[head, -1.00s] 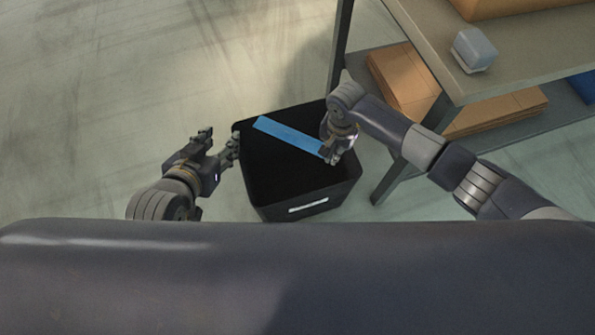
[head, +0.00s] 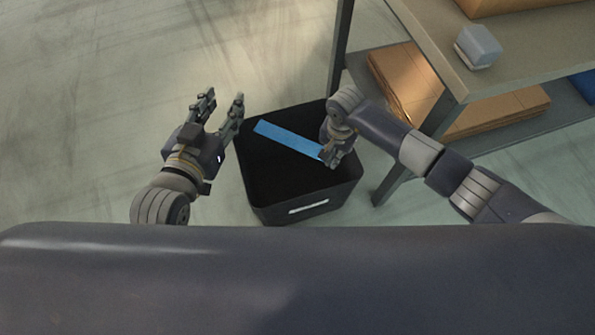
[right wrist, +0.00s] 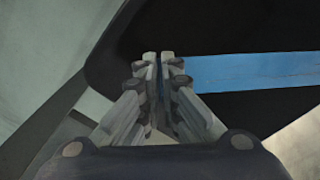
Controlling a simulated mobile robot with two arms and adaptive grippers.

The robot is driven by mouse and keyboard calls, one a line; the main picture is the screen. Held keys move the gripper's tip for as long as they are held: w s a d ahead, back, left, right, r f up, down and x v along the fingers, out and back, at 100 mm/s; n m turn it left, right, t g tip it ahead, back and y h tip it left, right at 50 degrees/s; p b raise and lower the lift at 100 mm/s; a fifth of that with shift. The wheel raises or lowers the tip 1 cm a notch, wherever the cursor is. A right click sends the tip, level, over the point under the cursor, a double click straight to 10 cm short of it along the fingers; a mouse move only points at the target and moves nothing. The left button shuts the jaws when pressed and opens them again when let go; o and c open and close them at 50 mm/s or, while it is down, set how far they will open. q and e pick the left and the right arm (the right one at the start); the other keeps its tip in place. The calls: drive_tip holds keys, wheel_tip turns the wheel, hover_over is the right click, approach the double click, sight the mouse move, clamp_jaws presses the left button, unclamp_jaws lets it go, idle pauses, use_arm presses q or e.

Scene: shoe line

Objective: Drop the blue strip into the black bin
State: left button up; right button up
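The blue strip (head: 287,139) is long, flat and narrow. It is over the black bin (head: 272,213), its far end near the bin's back left rim. My right gripper (head: 331,159) is shut on the strip's near right end, above the bin's right side. In the right wrist view the fingers (right wrist: 162,62) are close together and the strip (right wrist: 255,70) runs off to the right over the dark bin. My left gripper (head: 222,100) is open and empty, just left of the bin.
A grey table (head: 436,45) stands at the right, with a pale blue-grey block (head: 479,46) near its edge. Its lower shelf holds brown flat cardboard (head: 410,80). A table leg (head: 391,180) is close to the bin's right side. The floor at left is clear.

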drive_tip(key=o, duration=0.4)
drive_tip(key=shift+o, duration=0.2)
wheel_tip(320, 180, up, 12)
idle(0.7)
